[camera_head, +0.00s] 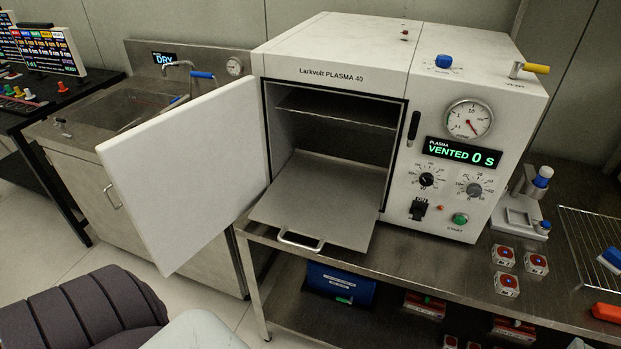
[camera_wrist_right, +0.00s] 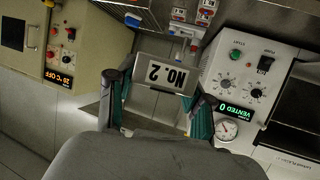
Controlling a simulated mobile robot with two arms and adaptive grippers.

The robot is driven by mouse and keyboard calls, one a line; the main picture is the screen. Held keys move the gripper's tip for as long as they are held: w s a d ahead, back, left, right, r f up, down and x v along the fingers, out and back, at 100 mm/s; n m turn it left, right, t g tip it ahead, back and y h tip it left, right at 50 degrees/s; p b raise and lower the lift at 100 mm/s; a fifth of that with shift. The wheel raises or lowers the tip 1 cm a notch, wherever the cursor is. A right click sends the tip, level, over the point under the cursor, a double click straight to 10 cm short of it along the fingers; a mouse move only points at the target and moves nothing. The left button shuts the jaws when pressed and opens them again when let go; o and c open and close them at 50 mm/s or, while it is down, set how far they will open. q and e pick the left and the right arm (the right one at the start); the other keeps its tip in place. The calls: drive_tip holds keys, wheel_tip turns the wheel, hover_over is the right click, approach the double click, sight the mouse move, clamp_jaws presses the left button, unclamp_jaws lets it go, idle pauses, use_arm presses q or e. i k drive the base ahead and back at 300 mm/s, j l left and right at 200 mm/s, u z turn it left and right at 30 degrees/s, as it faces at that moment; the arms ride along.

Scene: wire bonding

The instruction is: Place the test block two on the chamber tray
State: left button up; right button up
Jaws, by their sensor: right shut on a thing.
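Test block two (camera_wrist_right: 154,74) is a grey block with a dark "NO. 2" marking, upside down in the right wrist view. My right gripper (camera_wrist_right: 156,92) is shut on it, with a green-padded finger on each side. The chamber tray (camera_head: 318,198) is a flat grey metal plate with a front handle. It is slid out of the open plasma chamber in the head view, and its visible surface is bare. Neither the block nor my right gripper can be clearly made out in the head view. My left gripper is in neither view.
The white chamber door (camera_head: 190,165) stands wide open to the left of the tray. Small red-and-white boxes (camera_head: 506,284), a white stand (camera_head: 522,212) and a wire rack (camera_head: 590,245) occupy the bench at right.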

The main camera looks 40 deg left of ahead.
sight(343, 204)
drive_tip(key=i+j+u, duration=0.15)
drive_tip(key=u, duration=1.5)
drive_tip(key=i+l+u, duration=0.1)
drive_tip(key=i+l, duration=0.25)
drive_tip(key=i, duration=0.2)
